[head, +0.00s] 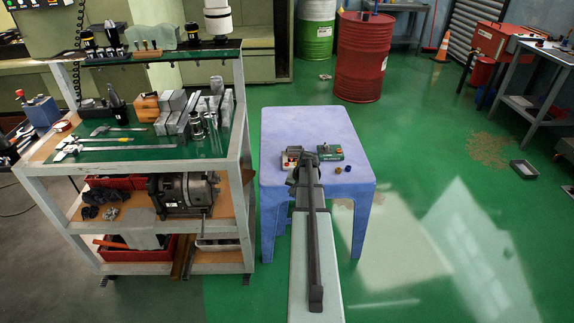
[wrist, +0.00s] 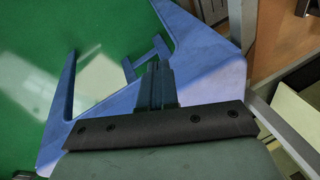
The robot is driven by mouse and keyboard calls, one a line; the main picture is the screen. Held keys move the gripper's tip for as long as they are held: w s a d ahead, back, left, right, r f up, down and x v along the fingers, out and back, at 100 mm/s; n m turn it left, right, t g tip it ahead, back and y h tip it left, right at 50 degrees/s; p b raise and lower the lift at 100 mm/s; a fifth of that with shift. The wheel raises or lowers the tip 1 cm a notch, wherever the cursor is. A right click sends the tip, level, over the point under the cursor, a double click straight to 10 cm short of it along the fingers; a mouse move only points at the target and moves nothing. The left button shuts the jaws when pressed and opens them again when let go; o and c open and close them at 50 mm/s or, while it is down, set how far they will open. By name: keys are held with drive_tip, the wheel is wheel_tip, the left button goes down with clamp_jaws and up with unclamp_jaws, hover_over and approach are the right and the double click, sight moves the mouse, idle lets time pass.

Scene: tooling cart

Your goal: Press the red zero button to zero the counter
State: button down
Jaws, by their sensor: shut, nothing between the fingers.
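A small red and pale device (head: 289,161) stands on the blue table (head: 280,122), just left of my arm's end and partly hidden by it. A green box (head: 329,153) with a small red-orange top part (head: 337,149) stands on the right. I cannot tell for sure which one carries the zero button. My gripper (head: 306,160) is over the table between the two, its fingertips hard to make out. In the wrist view my gripper (wrist: 155,80) shows dark fingers together, empty, with the blue table (wrist: 205,70) behind; no button shows there.
Two small round pieces, one blue (head: 338,170) and one brownish (head: 347,168), lie at the right of the table. A tool cart (head: 245,130) stands close on the left. A red drum (head: 362,60) stands behind.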

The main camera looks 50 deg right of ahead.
drive_tip(key=w+d+r+m+t, duration=0.3)
drive_tip(key=w+d+r+m, duration=0.1)
drive_tip(key=w+d+r, duration=0.45)
wheel_tip(320, 180, up, 3)
drive_tip(key=m+t, duration=0.3)
drive_tip(key=m, duration=0.7)
hover_over(288, 165)
drive_tip(key=shift+d+m+h, duration=0.1)
drive_tip(key=shift+m+h, duration=0.2)
drive_tip(key=shift+m, duration=0.4)
drive_tip(key=shift+f, duration=4.35)
